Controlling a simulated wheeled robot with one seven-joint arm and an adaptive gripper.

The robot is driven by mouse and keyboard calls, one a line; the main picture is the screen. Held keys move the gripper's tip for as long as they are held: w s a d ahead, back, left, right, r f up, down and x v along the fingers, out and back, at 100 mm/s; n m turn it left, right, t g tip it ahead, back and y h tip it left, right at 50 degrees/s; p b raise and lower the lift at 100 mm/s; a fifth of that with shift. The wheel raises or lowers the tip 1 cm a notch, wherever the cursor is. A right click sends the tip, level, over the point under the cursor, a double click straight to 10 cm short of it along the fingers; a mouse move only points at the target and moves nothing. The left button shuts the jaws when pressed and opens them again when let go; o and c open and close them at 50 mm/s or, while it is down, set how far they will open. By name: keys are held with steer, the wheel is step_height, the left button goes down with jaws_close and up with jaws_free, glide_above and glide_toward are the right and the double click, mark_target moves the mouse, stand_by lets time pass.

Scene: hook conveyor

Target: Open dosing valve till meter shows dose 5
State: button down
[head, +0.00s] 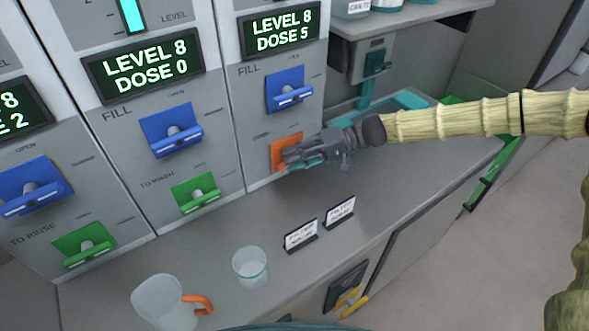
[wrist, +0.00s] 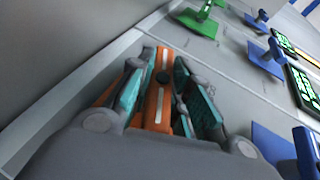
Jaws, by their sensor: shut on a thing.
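The right panel's meter (head: 280,32) reads LEVEL 8, DOSE 5. Below it is a blue FILL valve handle (head: 289,90), and lower down an orange valve plate (head: 283,150). My gripper (head: 286,160) is at this orange valve and hides much of it in the head view. In the wrist view my gripper (wrist: 170,98) has its teal finger pads on both sides of the orange handle (wrist: 157,103), shut on it. The small label above the orange valve is too small to read surely.
The middle panel's meter (head: 144,66) reads LEVEL 8, DOSE 0, over a blue handle (head: 172,131) and a green one (head: 197,193). A jug (head: 160,303), a clear cup (head: 250,268) and two label cards (head: 300,235) stand on the counter. Counter space between the cards and panels is clear.

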steer(key=shift+f+m+g+y+b, duration=0.3)
steer(key=shift+y+b, duration=0.6)
steer(key=shift+b, duration=0.85)
steer(key=shift+w+r+y+b, duration=0.1)
steer(key=shift+r+y+b, duration=0.15)
steer(key=shift+b, duration=0.25)
steer(key=shift+r+y+b, duration=0.15)
steer(key=shift+y+b, duration=0.1)
steer(key=shift+b, duration=0.1)
steer(key=c, duration=1.3)
jaws_free()
steer(key=shift+a, duration=0.1)
steer(key=d, duration=0.4)
steer(key=w+d, duration=0.1)
steer(key=d, duration=0.3)
steer(key=w+d, duration=0.1)
steer(key=d, duration=0.3)
steer(key=shift+w+r, duration=0.1)
steer(key=shift+r, duration=0.05)
